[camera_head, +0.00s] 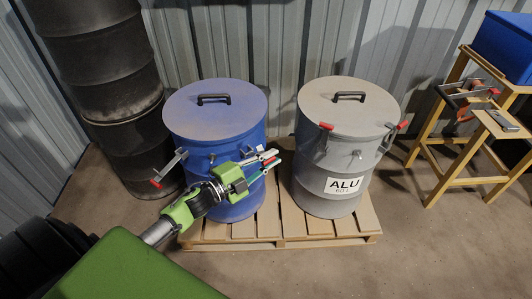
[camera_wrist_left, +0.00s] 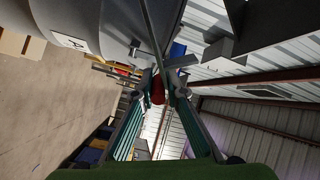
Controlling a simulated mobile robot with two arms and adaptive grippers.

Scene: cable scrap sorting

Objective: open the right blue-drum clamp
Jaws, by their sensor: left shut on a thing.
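The blue drum (camera_head: 190,155) stands upright on a pallet with its lid on, a black handle on top. At its right side my left gripper (camera_head: 268,161) is shut on the red-tipped handle of the right blue-drum clamp (camera_head: 270,153). In the left wrist view the red grip (camera_wrist_left: 158,90) sits between the two fingertips (camera_wrist_left: 161,84). The gripper covers much of this clamp in the head view, so its exact angle is hard to tell. The left blue-drum clamp (camera_head: 168,166) sticks out from the drum, its red tip low. My right gripper is not in view.
A grey ALU drum (camera_head: 325,175) with red-tipped clamps stands close on the right, leaving a narrow gap. Both drums share the wooden pallet (camera_head: 260,228). Dark stacked barrels (camera_head: 105,75) stand at left. A wooden stand (camera_head: 445,150) is at right. The floor in front is clear.

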